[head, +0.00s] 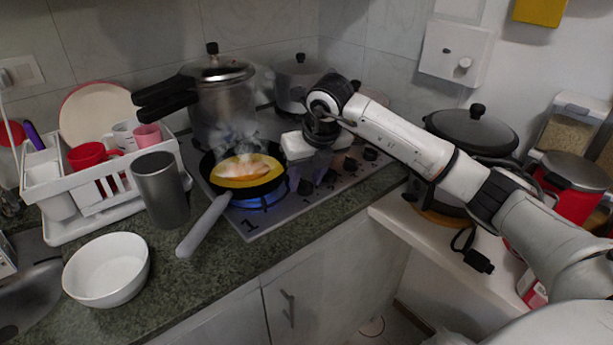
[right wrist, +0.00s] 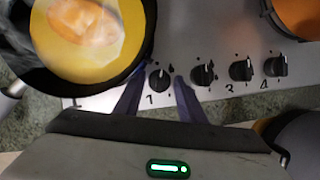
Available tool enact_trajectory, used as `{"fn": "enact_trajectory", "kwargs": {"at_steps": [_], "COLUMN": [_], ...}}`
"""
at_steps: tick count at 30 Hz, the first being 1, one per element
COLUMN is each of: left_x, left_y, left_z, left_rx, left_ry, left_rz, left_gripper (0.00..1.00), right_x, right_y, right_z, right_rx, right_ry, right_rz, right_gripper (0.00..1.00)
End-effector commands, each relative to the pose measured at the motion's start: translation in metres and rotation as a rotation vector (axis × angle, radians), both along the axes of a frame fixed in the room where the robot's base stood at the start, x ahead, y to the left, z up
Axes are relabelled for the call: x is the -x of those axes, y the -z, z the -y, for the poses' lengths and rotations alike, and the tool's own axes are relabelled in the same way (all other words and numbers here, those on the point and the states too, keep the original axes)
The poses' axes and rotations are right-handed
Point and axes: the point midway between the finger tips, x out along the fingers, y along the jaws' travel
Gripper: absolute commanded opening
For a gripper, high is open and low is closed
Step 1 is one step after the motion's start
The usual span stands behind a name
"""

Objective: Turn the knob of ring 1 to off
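The knob of ring 1 (right wrist: 159,79) is a black dial on the stove's grey front strip, with a "1" printed below it in the right wrist view. My right gripper (right wrist: 160,84) is open, with one dark finger on each side of this knob; I cannot tell whether they touch it. In the head view my right gripper (head: 304,163) hangs over the knob row. A blue flame (head: 262,199) burns under the black frying pan (head: 222,190) on ring 1. The pan holds yellow food and steams. My left gripper is not in view.
More knobs (right wrist: 203,74) sit in a row to the right of knob 1. The pan's grey handle (head: 204,226) juts over the counter's front. A pressure cooker (head: 222,100) and another pot (head: 297,80) stand behind. A metal cup (head: 161,190) stands left of the pan.

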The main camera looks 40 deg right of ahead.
Motion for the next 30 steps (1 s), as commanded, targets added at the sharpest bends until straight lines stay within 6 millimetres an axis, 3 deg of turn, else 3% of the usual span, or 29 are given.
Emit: {"fn": "enact_trajectory", "kwargs": {"at_steps": [5,10,14,24,30], "left_x": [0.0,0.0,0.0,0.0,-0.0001], "left_y": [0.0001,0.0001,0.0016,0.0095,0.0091], "left_z": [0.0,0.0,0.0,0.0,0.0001], "left_rx": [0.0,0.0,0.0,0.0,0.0], "left_ry": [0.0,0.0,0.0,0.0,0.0], "left_rz": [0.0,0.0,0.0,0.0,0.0], "left_gripper": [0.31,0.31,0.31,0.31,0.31], "right_x": [0.0,0.0,0.0,-0.0002,-0.0004], "right_y": [0.0002,0.0,0.0004,-0.0001,-0.0008], "right_z": [0.0,0.0,0.0008,0.003,0.0021], "right_rx": [0.0,0.0,0.001,0.001,0.0], "right_ry": [0.0,0.0,-0.018,-0.26,-0.277], "right_rz": [0.0,0.0,0.0,0.001,0.002], "right_gripper": [0.36,0.08,0.07,0.07,0.07]}}
